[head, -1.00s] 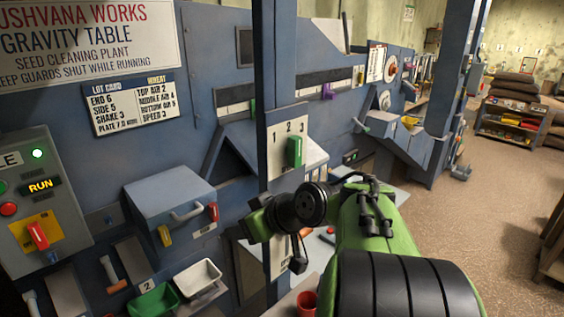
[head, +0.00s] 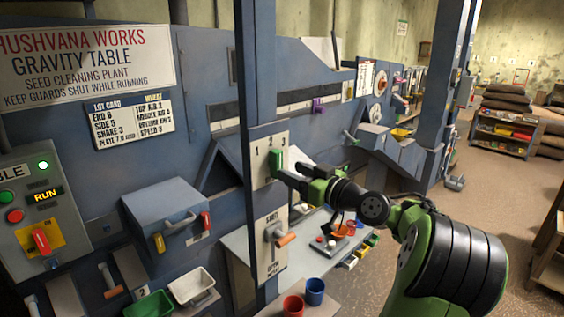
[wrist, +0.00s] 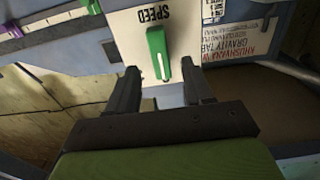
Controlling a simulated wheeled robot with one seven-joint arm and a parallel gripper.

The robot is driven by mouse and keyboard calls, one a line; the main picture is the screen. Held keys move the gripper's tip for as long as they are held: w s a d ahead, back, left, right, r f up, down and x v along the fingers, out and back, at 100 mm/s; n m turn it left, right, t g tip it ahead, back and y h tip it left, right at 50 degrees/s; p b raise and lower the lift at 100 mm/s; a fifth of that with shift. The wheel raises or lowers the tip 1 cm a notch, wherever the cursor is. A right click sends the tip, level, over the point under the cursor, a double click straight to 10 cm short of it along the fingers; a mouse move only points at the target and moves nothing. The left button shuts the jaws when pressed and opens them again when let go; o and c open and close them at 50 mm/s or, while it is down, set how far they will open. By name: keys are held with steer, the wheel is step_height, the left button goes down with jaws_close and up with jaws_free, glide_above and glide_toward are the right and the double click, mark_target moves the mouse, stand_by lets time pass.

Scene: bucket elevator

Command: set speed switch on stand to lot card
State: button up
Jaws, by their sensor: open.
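The speed switch (head: 274,160) is a green upright lever on a pale panel (head: 258,165) on the blue stand, below the numerals. I cannot tell which numeral it is set to. In the wrist view the green lever (wrist: 158,52) has a white mark, with the word SPEED upside down beyond it. My gripper (wrist: 160,70) is open, its fingers either side of the lever's near end; contact is not clear. In the head view my gripper (head: 281,168) is at the switch and partly covers it. The lot card (head: 130,120) on the left reads SPEED 3.
A second panel (head: 271,250) with an orange-tipped lever is below the switch. Red (head: 293,306) and blue (head: 315,291) cups stand on the table below. A control box (head: 40,215) with a RUN display is at left. Open floor lies to the right.

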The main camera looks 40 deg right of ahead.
mark_target(280, 166)
steer(key=w+p, duration=0.1)
steer(key=w, duration=0.4)
steer(key=shift+c, duration=0.5)
jaws_close()
